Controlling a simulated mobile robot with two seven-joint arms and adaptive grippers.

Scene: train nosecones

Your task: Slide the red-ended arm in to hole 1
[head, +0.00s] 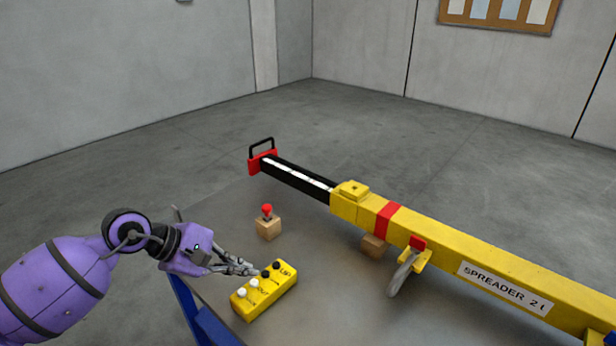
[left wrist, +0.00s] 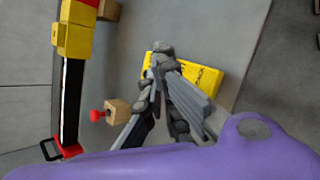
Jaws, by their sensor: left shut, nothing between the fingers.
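The red-ended arm (head: 297,175) is a black bar with a white strip on top. It sticks out of the left end of the yellow spreader beam (head: 455,258). Its red end plate carries a black handle (head: 262,147). The arm also shows at the left of the left wrist view (left wrist: 72,98). Hole numbers are too small to read. My left gripper (head: 254,270) is shut and empty beside the yellow control box (head: 264,290), its fingertips near the black buttons. In the left wrist view the fingers (left wrist: 163,50) hide part of the box. My right gripper is not in view.
A wooden block with a red knob (head: 268,224) stands on the grey table (head: 335,285) between the arm and my gripper. Another wooden block (head: 374,246) sits under the beam. A grey hook with a red top (head: 404,272) hangs at the beam's near side.

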